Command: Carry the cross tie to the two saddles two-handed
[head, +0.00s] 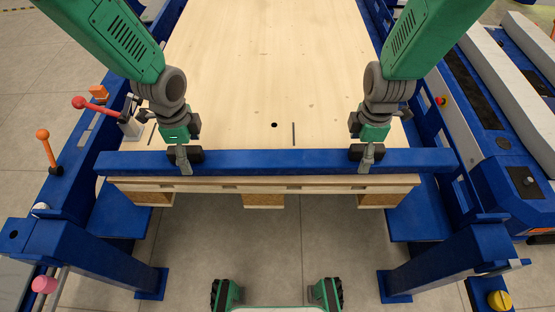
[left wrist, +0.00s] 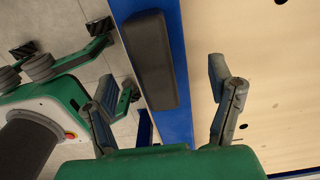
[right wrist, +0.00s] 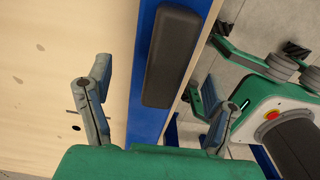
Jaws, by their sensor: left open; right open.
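The cross tie (head: 275,162) is a long blue beam lying level across the near end of the wooden panel. It has a dark grip pad near each end; one shows in the left wrist view (left wrist: 148,60) and one in the right wrist view (right wrist: 172,58). My left gripper (head: 184,158) is open over the left pad, my right gripper (head: 367,157) open over the right pad. In both wrist views the fingers are spread, one on each side of the tie. Contact cannot be told. I cannot identify the two saddles with certainty.
Blue frame posts stand at the near left (head: 65,250) and near right (head: 450,260). The pale wooden panel (head: 270,70) reaches back. A red-knobbed lever (head: 80,103) and an orange-knobbed lever (head: 43,135) stand at left. Bare floor (head: 265,250) lies between the posts.

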